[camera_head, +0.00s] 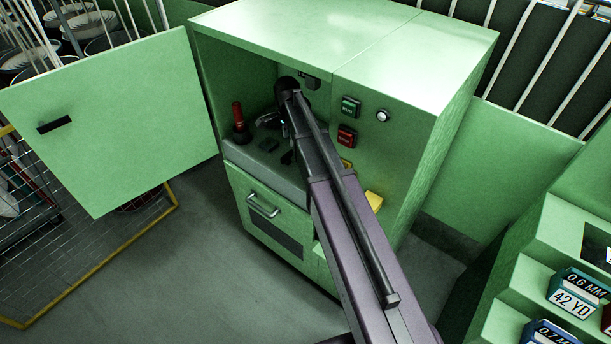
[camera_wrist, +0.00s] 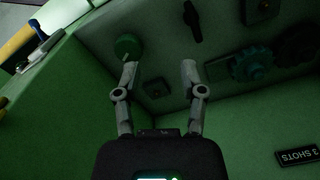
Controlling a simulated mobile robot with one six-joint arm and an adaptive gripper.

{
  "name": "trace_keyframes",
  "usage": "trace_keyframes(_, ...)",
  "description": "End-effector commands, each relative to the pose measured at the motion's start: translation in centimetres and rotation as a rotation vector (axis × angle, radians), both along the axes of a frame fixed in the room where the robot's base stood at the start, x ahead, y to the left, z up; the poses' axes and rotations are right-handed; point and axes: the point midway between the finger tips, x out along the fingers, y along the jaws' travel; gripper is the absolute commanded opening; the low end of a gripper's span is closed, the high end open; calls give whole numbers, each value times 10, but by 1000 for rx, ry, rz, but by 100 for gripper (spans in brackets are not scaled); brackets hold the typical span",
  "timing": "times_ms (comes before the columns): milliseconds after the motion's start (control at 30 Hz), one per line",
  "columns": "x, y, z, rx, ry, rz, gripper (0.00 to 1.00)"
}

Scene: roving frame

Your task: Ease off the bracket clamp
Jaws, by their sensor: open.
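My gripper (camera_wrist: 160,72) is open in the wrist view, with nothing between its two fingers. It reaches inside the green cabinet (camera_head: 415,45); in the head view my arm hides most of it. A round green knob (camera_wrist: 128,46) is just beyond the left fingertip; I cannot tell if they touch. A black wing-shaped lever (camera_wrist: 192,20) is on the panel beyond the right fingertip. I cannot tell for sure which part is the bracket clamp.
A red-handled part (camera_head: 238,115) stands in the cabinet's left side. The cabinet door (camera_head: 120,120) is open to the left. Stepped shelves with boxes (camera_head: 575,292) stand at right.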

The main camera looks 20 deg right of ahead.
Motion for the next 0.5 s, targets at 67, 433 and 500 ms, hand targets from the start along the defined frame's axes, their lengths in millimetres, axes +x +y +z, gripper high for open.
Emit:
trace_keyframes(67,-11,0,0,-1,-2,49,53)
trace_keyframes(433,-49,0,0,-7,-12,296,53)
trace_keyframes(500,-56,0,0,-8,-14,343,53)
